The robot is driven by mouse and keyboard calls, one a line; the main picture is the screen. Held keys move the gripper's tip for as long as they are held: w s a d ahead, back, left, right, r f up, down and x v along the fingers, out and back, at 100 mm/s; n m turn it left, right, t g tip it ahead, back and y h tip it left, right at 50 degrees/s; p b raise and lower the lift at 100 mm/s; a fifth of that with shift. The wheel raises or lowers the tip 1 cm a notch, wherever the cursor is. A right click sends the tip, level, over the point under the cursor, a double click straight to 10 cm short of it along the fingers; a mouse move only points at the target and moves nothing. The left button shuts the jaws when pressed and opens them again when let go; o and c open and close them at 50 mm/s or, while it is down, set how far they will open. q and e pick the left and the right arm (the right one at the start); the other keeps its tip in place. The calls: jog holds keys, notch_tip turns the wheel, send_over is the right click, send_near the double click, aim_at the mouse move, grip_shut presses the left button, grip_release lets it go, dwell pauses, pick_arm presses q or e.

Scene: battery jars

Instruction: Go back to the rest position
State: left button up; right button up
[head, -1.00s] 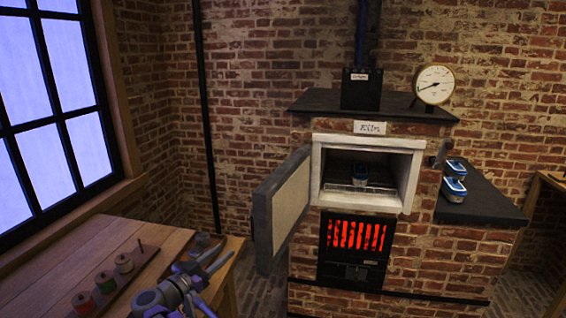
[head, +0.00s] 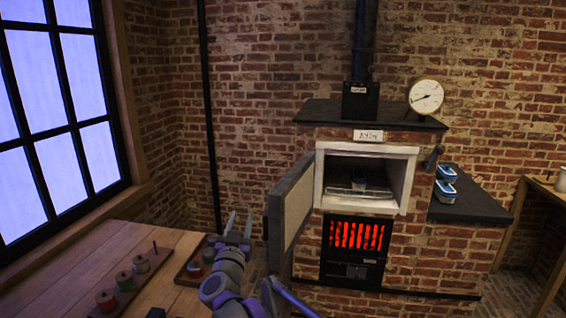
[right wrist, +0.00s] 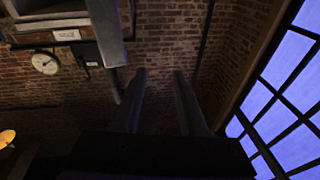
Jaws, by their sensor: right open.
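My right gripper (head: 240,226) is over the right edge of the wooden bench in the head view, its two fingers pointing up and spread with nothing between them. The right wrist view also shows the fingers (right wrist: 159,82) apart and empty. The gripper is left of the kiln's open door (head: 291,208), and a gap shows between them in the head view. My left gripper is not in view.
The wooden bench (head: 150,246) carries trays of spools (head: 140,264). Red bars glow below the chamber. A window (head: 60,110) is on the left.

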jog(key=s+d+n+g+y+p, duration=0.2)
jog(key=s+d+n+g+y, duration=0.3)
jog(key=s+d, duration=0.5)
jog(key=s+d+f+m+g+h+p, duration=0.1)
jog(key=s+d+f+g, duration=0.2)
jog(key=s+d+f, duration=0.3)
jog(key=s+d+f+m+g+h+p, duration=0.1)
jog(key=s+d+f+g, duration=0.2)
jog(key=s, duration=1.2)
jog(key=s+d+f+m+g+h+p, duration=0.1)
jog(key=s+d+f+g+h, duration=0.1)
jog(key=s+d+f, duration=0.8)
jog(key=shift+s+f+m+g+p, duration=0.3)
jog(key=shift+s+f+g, duration=0.25)
jog(key=shift+f+g, duration=0.15)
jog(key=shift+a, duration=0.1)
